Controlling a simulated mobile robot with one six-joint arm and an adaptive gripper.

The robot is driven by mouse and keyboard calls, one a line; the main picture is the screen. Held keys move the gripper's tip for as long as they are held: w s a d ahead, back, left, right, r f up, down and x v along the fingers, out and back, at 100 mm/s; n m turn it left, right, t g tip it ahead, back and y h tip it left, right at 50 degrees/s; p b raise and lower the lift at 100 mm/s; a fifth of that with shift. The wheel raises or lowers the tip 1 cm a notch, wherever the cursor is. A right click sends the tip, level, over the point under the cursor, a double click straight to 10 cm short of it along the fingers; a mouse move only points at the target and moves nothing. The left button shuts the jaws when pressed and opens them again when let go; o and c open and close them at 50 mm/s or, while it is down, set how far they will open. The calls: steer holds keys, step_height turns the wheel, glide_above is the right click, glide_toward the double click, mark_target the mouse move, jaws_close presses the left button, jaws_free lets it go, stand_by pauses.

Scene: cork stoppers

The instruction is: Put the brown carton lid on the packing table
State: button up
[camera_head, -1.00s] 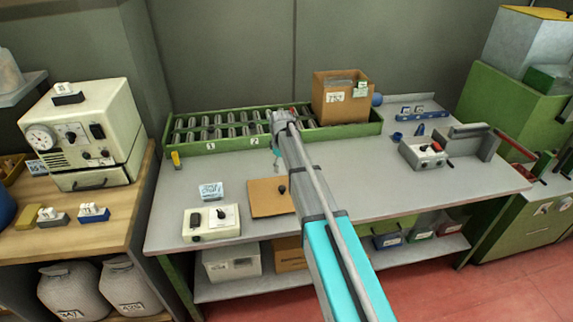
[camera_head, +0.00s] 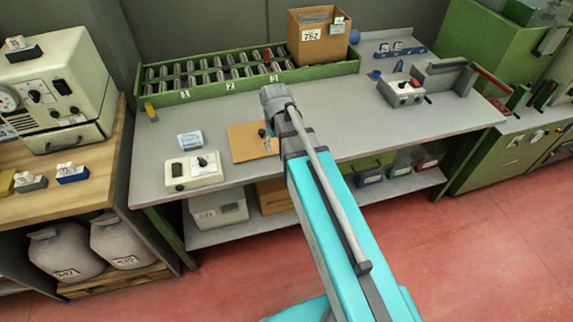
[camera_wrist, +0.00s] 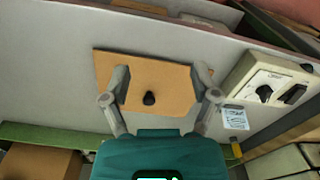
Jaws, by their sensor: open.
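The brown carton lid (camera_head: 243,143) is a flat tan square with a small black knob. It lies flat on the grey packing table (camera_head: 345,147), right of the white control box. In the wrist view the lid (camera_wrist: 175,96) lies ahead of my gripper (camera_wrist: 158,78), with its black knob between the two spread fingers. My gripper is open and empty. I cannot tell its exact height above the lid. In the head view my arm's end hides the lid's right part, and the fingers barely show.
A white control box (camera_head: 193,170) and a small labelled packet (camera_head: 190,140) sit left of the lid. A green roller rack (camera_head: 205,90) runs along the back, with an open carton (camera_head: 318,38) on its right end. A grey device (camera_head: 402,92) stands farther right.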

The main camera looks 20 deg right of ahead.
steer(key=s+m, duration=0.3)
steer(key=s, duration=0.6)
steer(key=shift+s+d, duration=0.2)
steer(key=shift+s, duration=0.15)
